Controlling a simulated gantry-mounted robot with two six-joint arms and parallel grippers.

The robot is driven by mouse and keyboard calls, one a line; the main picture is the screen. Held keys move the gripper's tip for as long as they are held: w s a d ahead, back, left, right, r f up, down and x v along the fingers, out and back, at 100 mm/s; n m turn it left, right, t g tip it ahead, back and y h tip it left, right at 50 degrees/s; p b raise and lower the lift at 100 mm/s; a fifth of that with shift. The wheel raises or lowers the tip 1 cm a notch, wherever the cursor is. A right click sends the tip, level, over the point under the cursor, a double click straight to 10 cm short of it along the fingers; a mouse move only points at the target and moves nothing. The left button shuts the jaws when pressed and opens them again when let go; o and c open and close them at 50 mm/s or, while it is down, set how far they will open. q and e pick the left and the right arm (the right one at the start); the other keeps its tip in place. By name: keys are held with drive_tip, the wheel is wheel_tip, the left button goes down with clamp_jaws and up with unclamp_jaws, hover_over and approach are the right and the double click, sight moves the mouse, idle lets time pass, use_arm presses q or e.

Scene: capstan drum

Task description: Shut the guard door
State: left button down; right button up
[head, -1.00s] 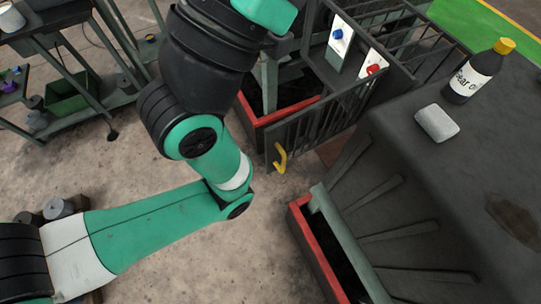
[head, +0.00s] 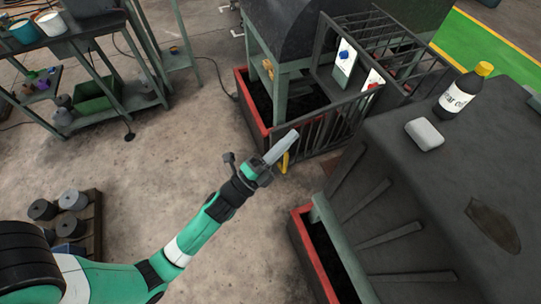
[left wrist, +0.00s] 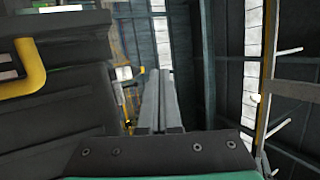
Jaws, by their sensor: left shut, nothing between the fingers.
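The guard door (head: 322,129) is a dark barred panel standing swung out from the cage, between the two dark machine housings. Its yellow handle (head: 284,162) is at the free end, partly hidden by my left gripper. My left gripper (head: 293,136) is shut and empty, its fingers pointing up and right across the door's free end, close above the handle. I cannot tell whether they touch the door. In the left wrist view the shut fingers (left wrist: 161,100) are in the middle, and a yellow handle (left wrist: 36,70) on a dark panel is at left. My right gripper is out of view.
A bottle (head: 460,95) and a pale block (head: 425,133) sit on the near housing. A red-edged tray (head: 302,228) lies below.

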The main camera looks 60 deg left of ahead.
use_arm(q)
drive_tip(key=s+f+g+p, duration=0.1)
drive_tip(key=s+f+g, duration=0.1)
drive_tip(key=s+f, duration=0.5)
drive_tip(key=s+f+g, duration=0.3)
drive_tip(key=s+f, duration=0.3)
drive_tip(key=f, duration=0.4)
drive_tip(key=w+a+p, duration=0.3)
drive_tip(key=w+a, duration=0.1)
drive_tip(key=w, duration=0.7)
drive_tip(key=shift+a+r+y, duration=0.15)
drive_tip(key=shift+a+y, duration=0.15)
drive_tip(key=shift+w, duration=0.1)
